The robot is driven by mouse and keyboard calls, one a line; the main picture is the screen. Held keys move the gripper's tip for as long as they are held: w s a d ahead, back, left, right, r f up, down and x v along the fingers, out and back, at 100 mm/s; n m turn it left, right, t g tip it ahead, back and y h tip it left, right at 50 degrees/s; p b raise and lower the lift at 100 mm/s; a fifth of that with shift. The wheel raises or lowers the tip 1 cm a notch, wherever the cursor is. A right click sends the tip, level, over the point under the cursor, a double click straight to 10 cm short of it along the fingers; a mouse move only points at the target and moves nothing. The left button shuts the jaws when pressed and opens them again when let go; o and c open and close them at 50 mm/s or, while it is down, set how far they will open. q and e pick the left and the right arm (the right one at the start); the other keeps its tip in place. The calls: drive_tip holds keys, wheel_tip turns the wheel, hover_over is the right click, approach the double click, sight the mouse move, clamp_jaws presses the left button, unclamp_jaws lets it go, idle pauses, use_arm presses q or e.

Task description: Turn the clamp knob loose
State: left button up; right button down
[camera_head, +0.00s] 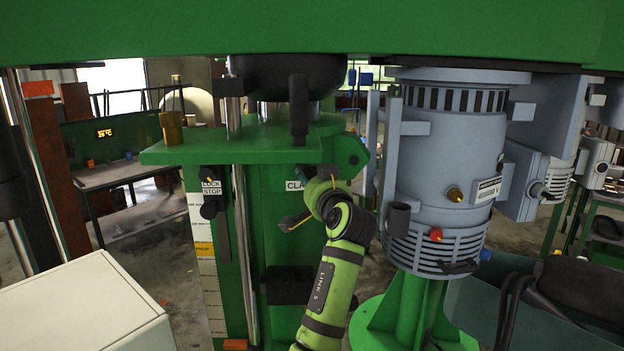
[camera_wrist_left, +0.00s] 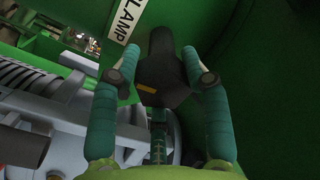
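The clamp knob (camera_wrist_left: 163,75) is a dark, lobed handle with a small orange mark, beside the white CLAMP label (camera_wrist_left: 127,20) on the green machine in the left wrist view. My left gripper (camera_wrist_left: 158,62) has its teal fingers spread, one on each side of the knob. I cannot tell whether either finger touches it. In the head view my green left arm rises from the bottom to the machine's column, beside the partly covered label (camera_head: 294,185). The knob is not clear there, behind my wrist. My right gripper is not in view.
A grey motor (camera_head: 445,150) on a green stand is close to the right of my left arm. A green beam (camera_head: 300,28) crosses overhead. A lock/stop lever (camera_head: 210,205) is on the column's left. A pale cabinet (camera_head: 85,305) is at the lower left.

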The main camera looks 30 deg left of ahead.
use_arm(q)
drive_tip(key=shift+c, duration=1.2)
drive_tip(key=shift+f, duration=0.1)
